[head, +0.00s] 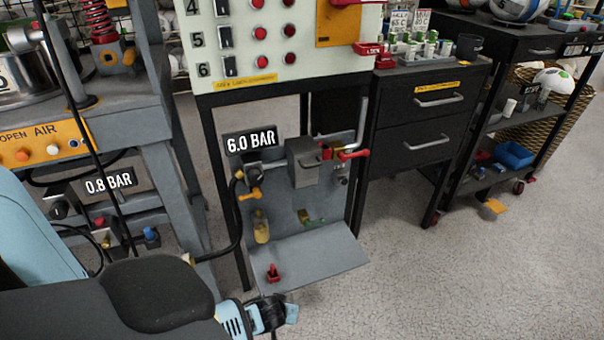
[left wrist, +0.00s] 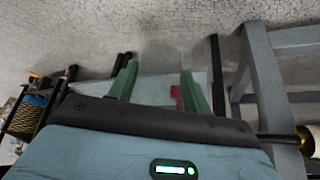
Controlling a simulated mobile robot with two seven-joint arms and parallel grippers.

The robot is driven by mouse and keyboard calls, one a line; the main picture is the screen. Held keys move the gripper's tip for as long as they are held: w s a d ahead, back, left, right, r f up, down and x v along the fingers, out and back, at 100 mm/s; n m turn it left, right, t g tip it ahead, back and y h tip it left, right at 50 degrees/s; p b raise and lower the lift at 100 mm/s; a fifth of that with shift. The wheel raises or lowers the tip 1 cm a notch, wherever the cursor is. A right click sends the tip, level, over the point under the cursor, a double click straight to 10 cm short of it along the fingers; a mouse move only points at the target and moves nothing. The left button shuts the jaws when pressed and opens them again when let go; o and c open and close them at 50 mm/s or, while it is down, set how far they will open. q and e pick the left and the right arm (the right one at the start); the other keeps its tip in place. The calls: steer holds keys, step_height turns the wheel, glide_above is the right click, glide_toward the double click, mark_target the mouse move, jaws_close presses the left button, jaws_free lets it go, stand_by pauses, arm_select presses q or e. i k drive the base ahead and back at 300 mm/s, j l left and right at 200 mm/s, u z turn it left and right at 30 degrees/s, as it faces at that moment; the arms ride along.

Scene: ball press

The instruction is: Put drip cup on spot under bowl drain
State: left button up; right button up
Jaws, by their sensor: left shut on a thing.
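My left gripper (head: 280,312) reaches in at the bottom of the head view, below the front edge of the grey shelf (head: 325,262). In the left wrist view, its two green fingers (left wrist: 158,85) stand apart around a pale, see-through round thing (left wrist: 165,52), apparently the drip cup. The yellowish bowl (head: 261,227) hangs on the back panel above the shelf. A marked spot under its drain cannot be made out. My right gripper is not in view.
A red piece (head: 273,273) stands on the shelf's front left, and a red piece (left wrist: 175,95) shows near the fingers in the wrist view. A black hose (head: 236,215) runs left of the bowl. A dark drawer cabinet (head: 415,150) stands right. Shelf's right part is clear.

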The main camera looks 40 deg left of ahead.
mark_target(303, 249)
steer(key=i+j, duration=0.2)
steer(key=j, duration=0.15)
steer(key=i+j, duration=0.15)
steer(key=j, duration=0.2)
steer(key=i+j+z, duration=0.1)
steer(key=j, duration=0.25)
steer(key=i, duration=0.1)
